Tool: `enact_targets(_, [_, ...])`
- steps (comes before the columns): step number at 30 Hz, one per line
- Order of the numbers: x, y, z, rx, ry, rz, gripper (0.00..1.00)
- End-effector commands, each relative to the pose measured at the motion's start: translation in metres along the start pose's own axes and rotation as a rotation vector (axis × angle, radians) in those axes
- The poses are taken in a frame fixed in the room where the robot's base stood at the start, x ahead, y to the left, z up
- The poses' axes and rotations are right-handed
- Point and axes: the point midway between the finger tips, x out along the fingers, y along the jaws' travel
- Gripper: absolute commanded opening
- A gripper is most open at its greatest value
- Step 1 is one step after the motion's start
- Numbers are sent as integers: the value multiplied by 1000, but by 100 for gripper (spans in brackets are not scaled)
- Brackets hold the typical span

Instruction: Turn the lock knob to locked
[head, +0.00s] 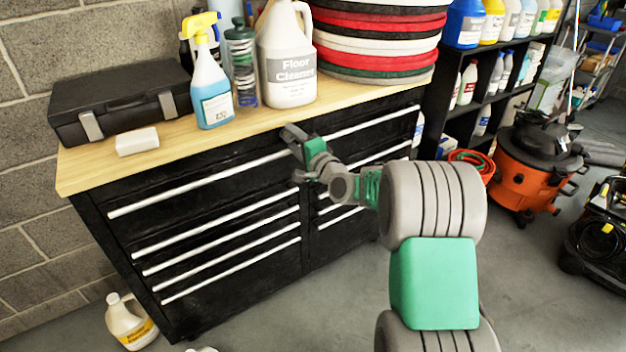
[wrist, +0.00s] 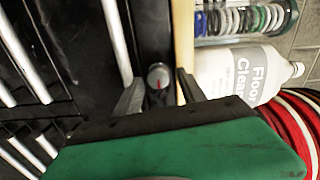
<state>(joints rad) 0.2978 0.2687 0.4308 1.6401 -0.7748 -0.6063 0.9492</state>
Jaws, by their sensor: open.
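The lock knob (wrist: 158,74) is a small round grey knob with a red mark, on the black front of the tool cabinet (head: 330,255). In the wrist view it shows between the two fingers of my gripper (wrist: 160,78). The fingers are open, one on each side of the knob, with a gap visible; I cannot tell how deep they reach around it.
The wooden worktop (head: 170,150) above holds a black case (head: 120,100), a spray bottle (head: 211,90), a floor cleaner jug (head: 288,60) and stacked pads (head: 380,40). Long drawer handles (head: 200,185) stick out near my gripper. An orange vacuum (head: 535,165) stands at right.

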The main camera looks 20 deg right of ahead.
Motion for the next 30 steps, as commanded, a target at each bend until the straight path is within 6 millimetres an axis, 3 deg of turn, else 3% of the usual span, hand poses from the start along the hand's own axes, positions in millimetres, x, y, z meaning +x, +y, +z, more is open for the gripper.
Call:
enact_targets(3, [-1, 10, 0, -204, 1, 3, 51])
enact_targets(23, [0, -1, 4, -1474, -2, 2, 51])
enact_targets(30, [-61, -2, 1, -1459, 2, 5, 51])
